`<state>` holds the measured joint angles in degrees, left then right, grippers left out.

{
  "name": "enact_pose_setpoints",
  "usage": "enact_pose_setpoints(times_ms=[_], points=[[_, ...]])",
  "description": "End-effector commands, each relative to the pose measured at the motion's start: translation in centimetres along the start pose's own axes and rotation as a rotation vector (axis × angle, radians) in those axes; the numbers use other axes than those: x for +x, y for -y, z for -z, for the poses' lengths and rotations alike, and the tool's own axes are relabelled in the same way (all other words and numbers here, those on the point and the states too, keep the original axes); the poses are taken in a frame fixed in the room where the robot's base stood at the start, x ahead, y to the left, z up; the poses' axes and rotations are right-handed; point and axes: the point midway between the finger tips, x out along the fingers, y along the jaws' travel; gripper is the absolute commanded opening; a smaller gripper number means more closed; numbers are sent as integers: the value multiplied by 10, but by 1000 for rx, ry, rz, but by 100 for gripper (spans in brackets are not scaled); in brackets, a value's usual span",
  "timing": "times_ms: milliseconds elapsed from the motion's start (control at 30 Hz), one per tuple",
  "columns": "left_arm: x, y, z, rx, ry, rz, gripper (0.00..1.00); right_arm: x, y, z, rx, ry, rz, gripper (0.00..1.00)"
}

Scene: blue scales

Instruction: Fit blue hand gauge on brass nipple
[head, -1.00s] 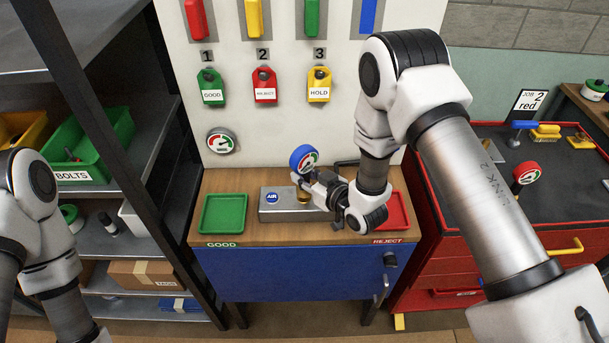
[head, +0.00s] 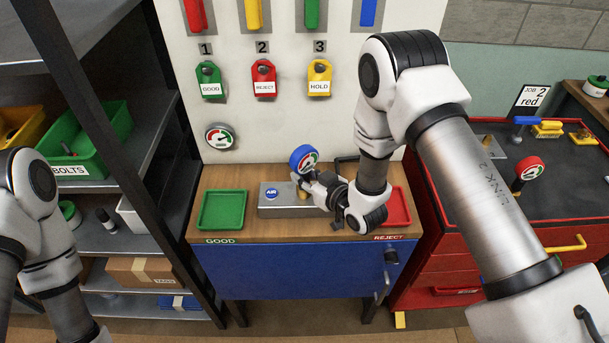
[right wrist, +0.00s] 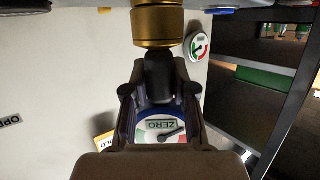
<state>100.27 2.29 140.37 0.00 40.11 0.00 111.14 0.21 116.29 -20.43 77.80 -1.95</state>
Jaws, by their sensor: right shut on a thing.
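The blue hand gauge (head: 303,158) has a round blue case and a white dial with red and green. My right gripper (head: 308,184) is shut on it and holds it above the AIR block. In the right wrist view its dial (right wrist: 160,129) reads ZERO, and the fingers (right wrist: 160,90) close around its dark stem. The brass nipple (right wrist: 158,25) lines up with the stem's end there; whether they touch or are joined I cannot tell. In the head view the nipple (head: 303,194) is partly hidden by the gripper. My left gripper is out of view.
The grey AIR block (head: 282,212) stands on the wooden bench between a green GOOD tray (head: 243,211) and a red REJECT tray (head: 408,207). A fixed gauge (head: 221,137) and coloured tags hang on the panel behind. A red gauge (head: 529,168) stands on the red cart.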

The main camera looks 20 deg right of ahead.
Motion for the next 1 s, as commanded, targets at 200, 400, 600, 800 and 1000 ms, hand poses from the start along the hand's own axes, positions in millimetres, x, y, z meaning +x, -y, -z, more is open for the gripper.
enact_pose_setpoints(times_ms=[200,400,600,800,1000], points=[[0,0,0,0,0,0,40,0,0,0,0,-2,0,33],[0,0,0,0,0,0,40,0,0,0,0,-1,0,55],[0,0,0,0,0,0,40,-2,0,-1,0,1,0,55],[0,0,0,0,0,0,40,-32,0,-1,3,3,-1,55],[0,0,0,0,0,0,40,-84,-1,-1,6,2,-3,55]])
